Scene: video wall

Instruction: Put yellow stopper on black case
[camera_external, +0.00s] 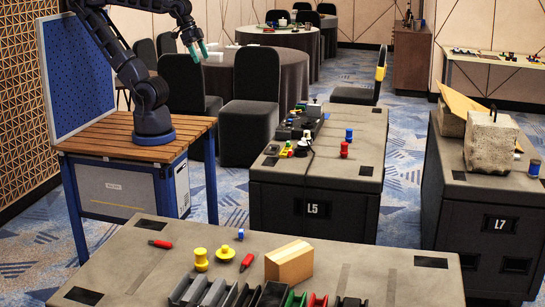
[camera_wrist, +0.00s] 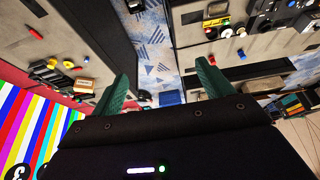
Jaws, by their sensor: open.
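My gripper (camera_external: 199,51) is open and empty, high above the floor to the left of the L5 case. In the wrist view its green fingers (camera_wrist: 163,68) are spread with nothing between them. Two yellow pieces lie on the grey top of the near case (camera_external: 150,270): a spool-like one (camera_external: 201,260) and a flatter knobbed one (camera_external: 226,254). I cannot tell which is the stopper. Yellow pieces also show at left in the wrist view (camera_wrist: 52,63). Black cases marked L5 (camera_external: 315,212) and L7 (camera_external: 490,225) stand beyond. My gripper is far from the yellow pieces.
Red pieces (camera_external: 161,244), a cardboard box (camera_external: 289,262) and coloured holders (camera_external: 293,299) share the near case. Black devices (camera_external: 300,122) and small pieces crowd L5's left side. A concrete block (camera_external: 490,142) stands on L7. Chairs (camera_external: 249,103) and tables stand behind.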

